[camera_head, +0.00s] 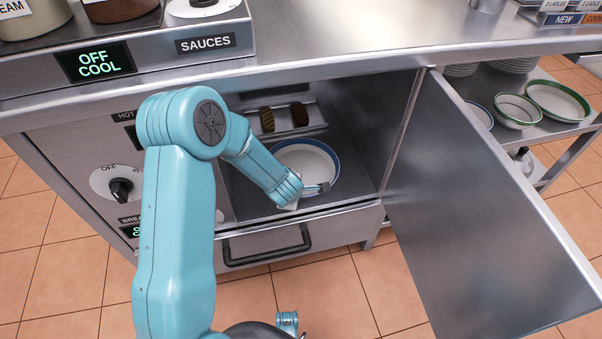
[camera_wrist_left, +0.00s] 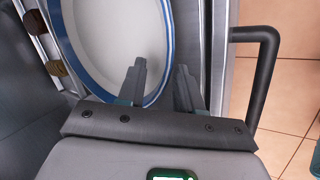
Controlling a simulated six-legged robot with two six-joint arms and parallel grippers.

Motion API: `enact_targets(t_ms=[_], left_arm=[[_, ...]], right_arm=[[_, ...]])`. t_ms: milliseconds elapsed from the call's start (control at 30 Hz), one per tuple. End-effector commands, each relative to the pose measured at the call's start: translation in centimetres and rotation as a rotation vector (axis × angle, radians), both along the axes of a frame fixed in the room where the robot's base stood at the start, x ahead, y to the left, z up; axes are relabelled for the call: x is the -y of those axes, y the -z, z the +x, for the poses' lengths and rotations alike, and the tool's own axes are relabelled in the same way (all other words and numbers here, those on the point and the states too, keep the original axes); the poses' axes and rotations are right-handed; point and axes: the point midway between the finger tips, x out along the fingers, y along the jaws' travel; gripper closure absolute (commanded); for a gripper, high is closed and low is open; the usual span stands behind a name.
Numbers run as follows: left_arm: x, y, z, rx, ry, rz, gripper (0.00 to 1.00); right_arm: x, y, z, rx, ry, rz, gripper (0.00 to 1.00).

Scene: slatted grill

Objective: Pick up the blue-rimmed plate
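The blue-rimmed plate (camera_head: 305,158) is white and round and lies inside the open compartment under the counter. My left gripper (camera_head: 323,187) reaches into the compartment at the plate's near right edge. In the left wrist view the plate (camera_wrist_left: 105,38) fills the upper middle. There my left gripper (camera_wrist_left: 162,82) has its fingers apart, one overlapping the plate's inside and the other beyond the blue rim. Whether the fingers touch the plate cannot be told. My left forearm and wrist hide a little of the plate's near left side. My right gripper is not in view.
The open metal door (camera_head: 490,210) stands to the right. A drawer with a black handle (camera_head: 266,245) is below. Green-rimmed dishes (camera_head: 517,111) stand on the right shelf.

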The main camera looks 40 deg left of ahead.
Motion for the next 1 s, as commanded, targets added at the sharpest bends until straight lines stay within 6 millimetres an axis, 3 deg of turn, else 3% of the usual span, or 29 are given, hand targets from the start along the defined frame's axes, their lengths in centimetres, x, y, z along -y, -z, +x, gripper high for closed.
enact_targets(t_ms=[267, 400, 1000], left_arm=[[-0.35, 0.47, 0.37, 0.001, 0.001, 0.001, 0.65], [-0.34, 0.46, 0.36, 0.001, 0.001, 0.001, 1.00], [-0.31, 0.45, 0.35, 0.001, 0.001, 0.001, 1.00]], right_arm=[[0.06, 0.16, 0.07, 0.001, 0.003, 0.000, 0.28], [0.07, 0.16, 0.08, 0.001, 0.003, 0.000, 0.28], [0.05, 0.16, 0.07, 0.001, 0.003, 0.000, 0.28]])
